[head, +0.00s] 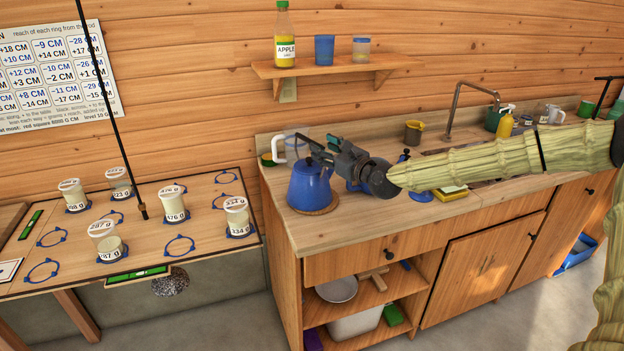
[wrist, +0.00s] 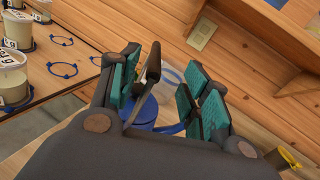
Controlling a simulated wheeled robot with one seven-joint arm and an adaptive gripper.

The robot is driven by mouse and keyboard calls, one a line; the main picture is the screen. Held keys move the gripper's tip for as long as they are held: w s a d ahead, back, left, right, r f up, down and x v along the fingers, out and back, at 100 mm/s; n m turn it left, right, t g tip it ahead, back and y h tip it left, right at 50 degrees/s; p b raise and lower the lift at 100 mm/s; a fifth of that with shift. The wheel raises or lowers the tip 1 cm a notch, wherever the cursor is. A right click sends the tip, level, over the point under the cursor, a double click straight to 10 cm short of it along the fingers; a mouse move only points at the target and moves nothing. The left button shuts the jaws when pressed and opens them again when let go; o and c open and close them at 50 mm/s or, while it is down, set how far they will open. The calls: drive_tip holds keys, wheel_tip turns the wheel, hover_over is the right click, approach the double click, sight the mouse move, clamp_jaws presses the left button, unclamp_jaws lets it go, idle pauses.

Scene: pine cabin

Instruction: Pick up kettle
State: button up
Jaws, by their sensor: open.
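The blue kettle (head: 311,188) stands upright on a round wooden trivet (head: 318,210) at the left end of the counter. My gripper (head: 308,144) is just above the kettle, reaching in from the right, and covers part of its top. In the wrist view, my gripper (wrist: 165,88) has its teal-padded fingers apart. A dark upright bar, seemingly the kettle's handle, shows between them, close to the left finger. The blue kettle body (wrist: 146,112) shows below, partly hidden by the fingers and palm. I cannot tell whether a finger touches the handle.
A clear container with a white handle (head: 283,148) stands behind the kettle. A wall shelf (head: 335,70) with a bottle and cups hangs above. A yellow sponge (head: 450,193) and tap (head: 452,115) are to the right. A table with jars (head: 200,200) is left. The counter's front strip is bare.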

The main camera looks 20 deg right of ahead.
drive_tip(key=shift+a+p+x, duration=0.2)
drive_tip(key=shift+p+x, duration=0.3)
drive_tip(key=shift+x, duration=0.45)
drive_tip(key=shift+a+p+x, duration=0.2)
drive_tip(key=shift+p+x, duration=0.25)
drive_tip(key=shift+x, duration=0.45)
drive_tip(key=shift+w+a, duration=0.25)
drive_tip(key=shift+w, duration=0.4)
clamp_jaws()
drive_tip(key=shift+r, duration=0.2)
